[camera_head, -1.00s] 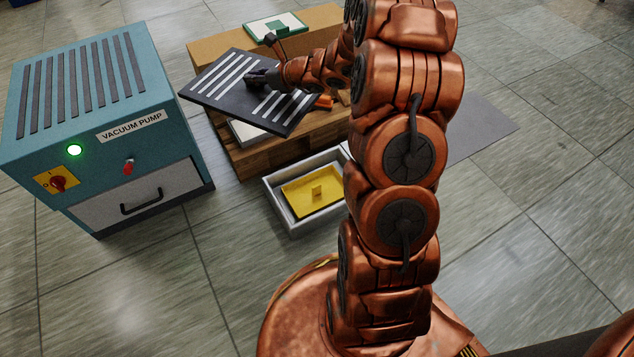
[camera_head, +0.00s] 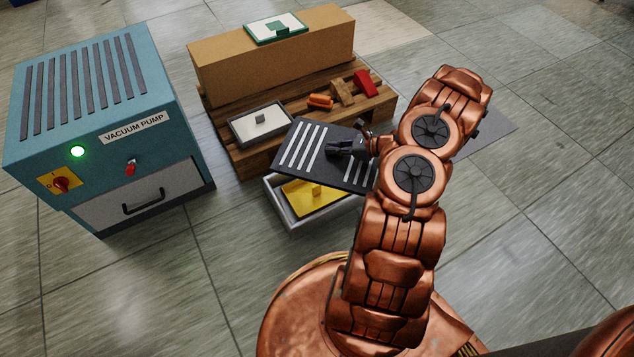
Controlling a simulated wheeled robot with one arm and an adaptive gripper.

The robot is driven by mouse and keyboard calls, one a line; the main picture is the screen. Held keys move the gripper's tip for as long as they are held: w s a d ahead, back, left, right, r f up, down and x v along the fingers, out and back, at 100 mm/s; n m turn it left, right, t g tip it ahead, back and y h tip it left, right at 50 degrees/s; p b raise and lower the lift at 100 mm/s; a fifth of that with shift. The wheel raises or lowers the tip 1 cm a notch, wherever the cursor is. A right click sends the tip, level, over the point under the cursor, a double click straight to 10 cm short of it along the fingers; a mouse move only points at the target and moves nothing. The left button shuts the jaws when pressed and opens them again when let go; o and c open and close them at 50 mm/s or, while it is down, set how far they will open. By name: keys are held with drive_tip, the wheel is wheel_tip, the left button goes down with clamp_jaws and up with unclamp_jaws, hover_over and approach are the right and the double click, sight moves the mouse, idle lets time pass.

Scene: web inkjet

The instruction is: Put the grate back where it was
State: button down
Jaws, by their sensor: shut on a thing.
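The grate (camera_head: 305,148) is a dark flat plate with white slots. My gripper (camera_head: 341,149) is shut on it near its middle and holds it up, roughly level. It hangs over part of a grey open tray (camera_head: 284,214) on the floor and hides the tray's back side. A yellow plate with a small tab (camera_head: 301,200) lies inside that tray. The grate's right end is partly hidden by my arm.
A wooden pallet (camera_head: 246,162) carries a cardboard box (camera_head: 232,66), a framed white panel (camera_head: 262,122), an orange piece (camera_head: 320,101), a brown block (camera_head: 343,92) and a red block (camera_head: 366,83). A green-framed panel (camera_head: 276,28) lies on the box. The teal vacuum pump (camera_head: 100,110) stands at left.

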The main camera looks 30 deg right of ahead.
drive_tip(key=s+f, duration=0.7)
drive_tip(key=s, duration=0.3)
drive_tip(key=w+a+f+b, duration=0.1)
drive_tip(key=w+f+b, duration=0.1)
drive_tip(key=w, duration=0.5)
drive_tip(key=w+a+f+b, duration=0.2)
drive_tip(key=w+f+b, duration=0.1)
drive_tip(key=w, duration=0.5)
drive_tip(key=shift+a+f+b, duration=0.15)
drive_tip(key=shift+f+b, duration=0.1)
drive_tip(key=shift+b, duration=0.4)
drive_tip(key=shift+f, duration=0.65)
drive_tip(key=c, duration=1.2)
unclamp_jaws()
drive_tip(key=shift+w+r, duration=0.1)
